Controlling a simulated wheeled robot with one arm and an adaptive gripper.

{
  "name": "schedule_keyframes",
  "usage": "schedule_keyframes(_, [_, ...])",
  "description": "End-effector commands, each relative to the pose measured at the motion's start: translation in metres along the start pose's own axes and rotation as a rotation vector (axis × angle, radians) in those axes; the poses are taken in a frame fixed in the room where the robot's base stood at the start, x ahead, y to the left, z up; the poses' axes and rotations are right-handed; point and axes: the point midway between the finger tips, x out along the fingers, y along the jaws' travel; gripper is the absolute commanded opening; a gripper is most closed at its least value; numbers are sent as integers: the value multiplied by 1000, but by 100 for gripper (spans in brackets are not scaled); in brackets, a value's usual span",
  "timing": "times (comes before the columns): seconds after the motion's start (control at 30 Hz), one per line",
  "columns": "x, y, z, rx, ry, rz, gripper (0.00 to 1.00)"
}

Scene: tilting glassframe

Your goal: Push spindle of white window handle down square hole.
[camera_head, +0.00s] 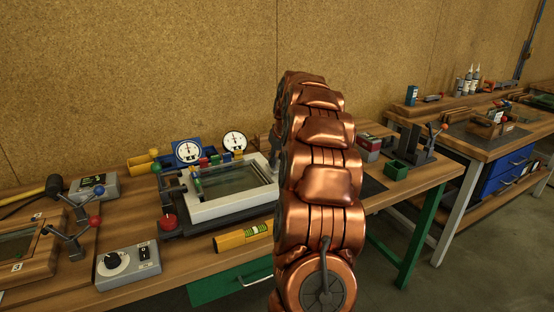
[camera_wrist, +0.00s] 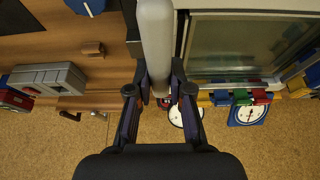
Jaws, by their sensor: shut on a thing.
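In the wrist view, my gripper (camera_wrist: 160,86) is shut on the white window handle (camera_wrist: 155,40), a long pale bar running from between the fingers to the top edge. The handle lies alongside the edge of the white window frame (camera_wrist: 181,48) with its glass pane. The spindle and the square hole are hidden, so I cannot tell whether they meet. In the head view the white frame (camera_head: 205,209) sits tilted on a dark stand on the bench. My copper arm covers the gripper and handle there.
Two dial gauges (camera_head: 188,151) and coloured clamps stand behind the frame. A yellow level (camera_head: 243,236) lies in front. A green box (camera_head: 398,170) is right of my arm. A second bench stands farther right.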

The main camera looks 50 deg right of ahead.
Motion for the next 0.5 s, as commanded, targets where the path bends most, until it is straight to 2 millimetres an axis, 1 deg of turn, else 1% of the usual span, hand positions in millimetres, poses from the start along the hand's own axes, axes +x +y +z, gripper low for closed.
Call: schedule_keyframes(0.5, [10, 0, 4, 0, 1, 0, 0])
